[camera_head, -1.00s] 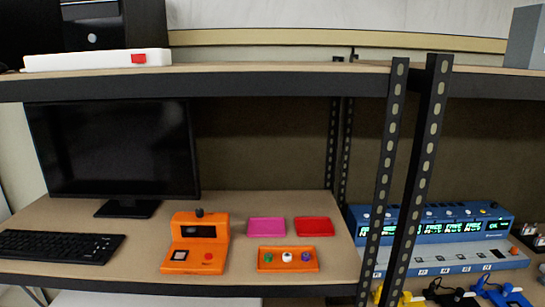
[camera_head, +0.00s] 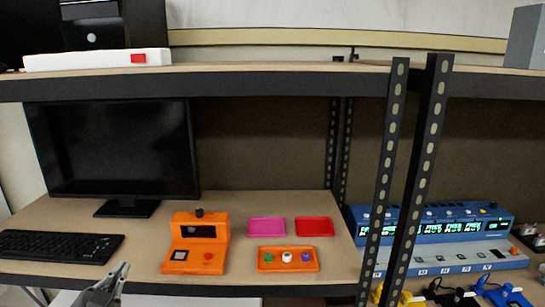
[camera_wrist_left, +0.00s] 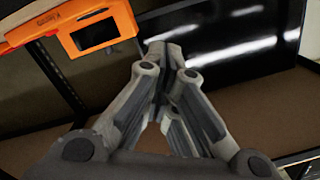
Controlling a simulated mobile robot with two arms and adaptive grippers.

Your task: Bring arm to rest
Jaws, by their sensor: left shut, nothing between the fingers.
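My left gripper (camera_head: 112,287) shows at the bottom left of the head view, below and in front of the shelf's front edge. It is shut and empty. The left wrist view shows its fingers (camera_wrist_left: 162,55) closed together, with part of the orange device (camera_wrist_left: 95,33) and the dark monitor (camera_wrist_left: 230,45) beyond them. In the head view the orange device (camera_head: 197,243) stands on the shelf, to the right of the gripper and apart from it. My right gripper is not in view.
The shelf holds a black keyboard (camera_head: 58,246), a monitor (camera_head: 110,150), a pink tray (camera_head: 266,227), a red tray (camera_head: 314,227) and an orange tray (camera_head: 288,269) with three small coloured items. Black metal posts (camera_head: 420,180) stand in front of a blue instrument (camera_head: 450,228) at right.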

